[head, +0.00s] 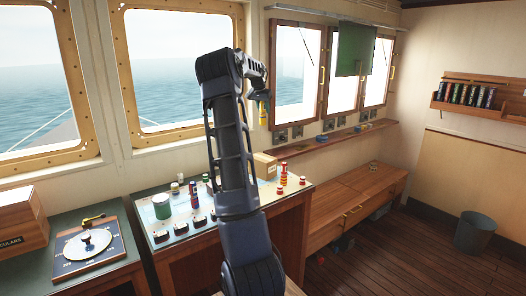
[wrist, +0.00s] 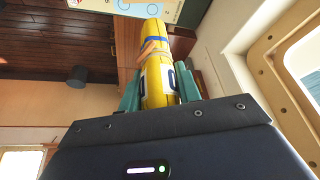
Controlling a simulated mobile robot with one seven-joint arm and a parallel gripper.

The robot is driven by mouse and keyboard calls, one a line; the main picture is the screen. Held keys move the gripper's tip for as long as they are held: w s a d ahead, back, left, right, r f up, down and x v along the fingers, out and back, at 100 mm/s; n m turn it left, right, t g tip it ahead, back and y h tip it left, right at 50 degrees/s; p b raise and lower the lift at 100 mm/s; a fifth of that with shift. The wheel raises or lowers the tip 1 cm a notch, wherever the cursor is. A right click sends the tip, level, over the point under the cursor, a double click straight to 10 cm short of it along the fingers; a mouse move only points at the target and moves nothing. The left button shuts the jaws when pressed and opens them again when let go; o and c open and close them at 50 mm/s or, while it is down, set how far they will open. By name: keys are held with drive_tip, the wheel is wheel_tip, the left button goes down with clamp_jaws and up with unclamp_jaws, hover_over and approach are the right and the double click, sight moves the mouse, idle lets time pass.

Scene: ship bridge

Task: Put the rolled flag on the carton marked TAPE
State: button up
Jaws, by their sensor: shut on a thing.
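My gripper (head: 264,97) is raised above the console, in front of the windows. In the wrist view its teal fingers (wrist: 159,90) are shut on a yellow roll with blue and white markings, which looks like the rolled flag (wrist: 155,82). The flag also shows small in the head view (head: 263,114), hanging below the gripper and clear of everything else. A brown carton (head: 266,166) stands on the console just right of my arm, below the flag. My arm hides part of it, and no marking on it can be read.
The console (head: 160,257) holds a green can (head: 162,206), smaller cans (head: 193,194) and a red-and-yellow striped piece (head: 283,180). A wooden box (head: 22,219) stands at the left. A low wooden bench (head: 350,202) is at the right, with open floor and a bin (head: 476,232) beyond.

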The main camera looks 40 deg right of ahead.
wheel_tip(320, 180, down, 18)
drive_tip(key=shift+f, duration=0.2)
idle(0.4)
drive_tip(key=shift+f, duration=0.15)
drive_tip(key=o, duration=1)
